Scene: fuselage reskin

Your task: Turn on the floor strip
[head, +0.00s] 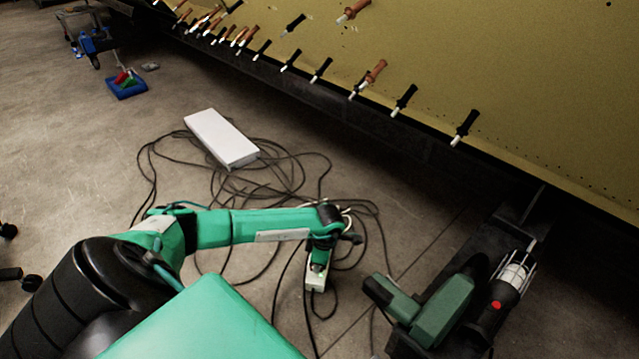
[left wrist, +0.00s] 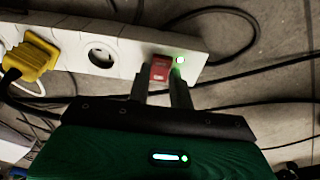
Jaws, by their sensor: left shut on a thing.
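The floor strip is a white power strip. In the head view a small part of it (head: 317,284) shows on the floor below my left gripper (head: 319,268). In the left wrist view the strip (left wrist: 128,53) runs across the top, with a yellow plug (left wrist: 30,57) in one socket and an empty round socket (left wrist: 101,54) beside it. A red switch (left wrist: 160,68) sits near its right end, and a small light (left wrist: 180,60) next to it glows green. My left gripper (left wrist: 162,84) is shut on the strip, its fingertips at either side of the red switch.
Black cables (head: 285,165) loop over the floor around the strip. A white box (head: 221,138) lies further back. A work lamp (head: 510,285) and a green tool (head: 443,310) are at the lower right. A yellow-green panel (head: 500,80) with several pins overhangs the upper right.

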